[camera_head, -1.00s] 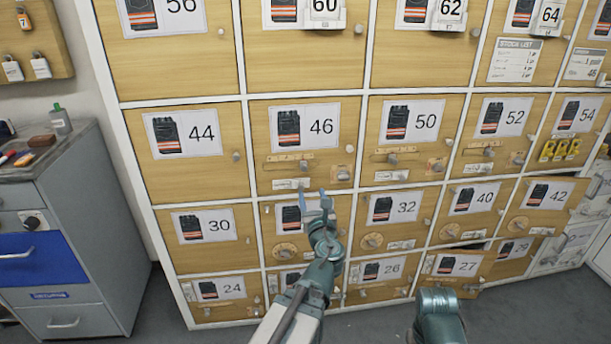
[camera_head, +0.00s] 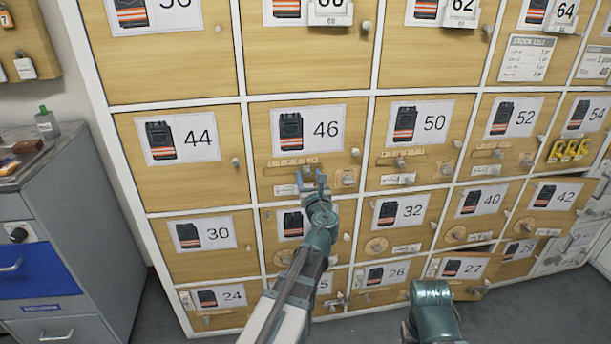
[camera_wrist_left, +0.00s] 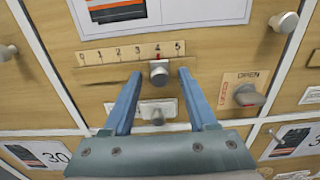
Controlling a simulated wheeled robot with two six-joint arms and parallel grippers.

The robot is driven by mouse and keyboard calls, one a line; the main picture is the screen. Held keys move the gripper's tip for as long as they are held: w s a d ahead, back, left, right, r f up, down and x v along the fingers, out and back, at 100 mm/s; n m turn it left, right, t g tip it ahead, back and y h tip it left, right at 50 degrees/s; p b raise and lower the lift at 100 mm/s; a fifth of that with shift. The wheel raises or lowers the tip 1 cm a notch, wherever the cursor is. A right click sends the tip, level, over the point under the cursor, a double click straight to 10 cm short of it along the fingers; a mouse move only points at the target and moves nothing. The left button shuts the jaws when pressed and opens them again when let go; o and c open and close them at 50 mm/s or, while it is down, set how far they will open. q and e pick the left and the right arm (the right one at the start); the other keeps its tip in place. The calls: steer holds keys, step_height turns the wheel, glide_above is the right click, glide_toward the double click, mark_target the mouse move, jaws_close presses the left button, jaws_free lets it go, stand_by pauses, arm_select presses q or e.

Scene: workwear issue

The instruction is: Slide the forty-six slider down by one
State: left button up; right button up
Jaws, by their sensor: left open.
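The forty-six door (camera_head: 262,130) has a slider scale plate (camera_head: 290,162) below its label. In the left wrist view the slider plate (camera_wrist_left: 110,55) reads 0 to 5, and the round grey slider knob (camera_wrist_left: 158,72) stands under the 4, by a red mark. My left gripper (camera_head: 311,177) is open at this door. In the left wrist view its two blue fingers (camera_wrist_left: 160,78) stand one on each side of the knob, with gaps visible on both sides. Whether the tips reach as deep as the knob I cannot tell.
A turn latch (camera_wrist_left: 246,95) with an OPEN label sits right of the slider, and a round door knob (camera_wrist_left: 284,22) above it. A small white label holder (camera_wrist_left: 158,108) is below. Neighbouring doors 44 (camera_head: 220,170) and 50 (camera_head: 455,125) are close by.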

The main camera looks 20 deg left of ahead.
arm_select(q)
jaws_close()
stand_by(1.4)
